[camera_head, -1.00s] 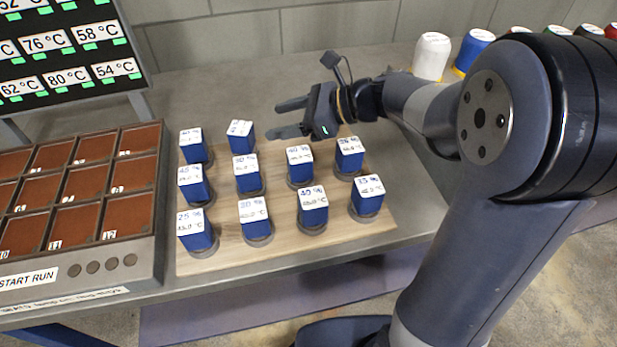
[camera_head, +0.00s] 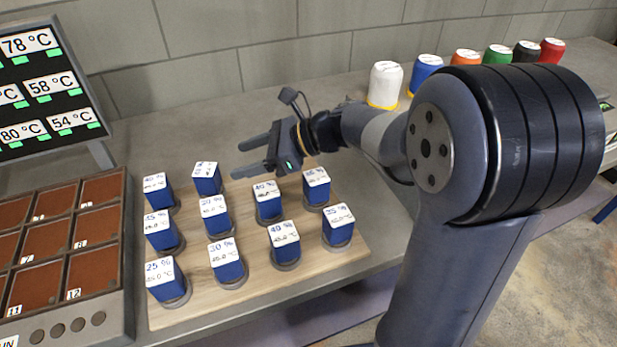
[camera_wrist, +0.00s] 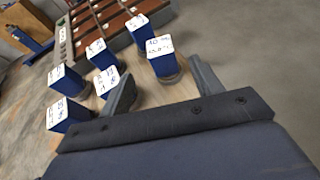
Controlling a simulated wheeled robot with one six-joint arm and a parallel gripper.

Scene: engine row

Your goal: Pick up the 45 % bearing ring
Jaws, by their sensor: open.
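Several blue blocks with white percent-and-temperature labels stand on round grey bases on a wooden board (camera_head: 200,312). Front-row labels seem to read 25 % (camera_head: 166,280), 30 % (camera_head: 227,262), 40 % (camera_head: 285,244) and 35 % (camera_head: 338,226). I cannot make out a 45 % label for certain; several farther labels are too small or blurred. My gripper (camera_head: 236,161) is open and empty above the board's back edge, to the right of a back-row block (camera_head: 206,182). In the wrist view, a block that seems marked 10 % (camera_wrist: 165,66) shows between the open fingers (camera_wrist: 160,78), apart from them.
A tray with numbered brown compartments (camera_head: 126,230) stands at the left, below a temperature display (camera_head: 50,85). Coloured capped spools, white (camera_head: 385,84) and blue (camera_head: 425,72) among them, line the back right. The grey bench behind the board is clear.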

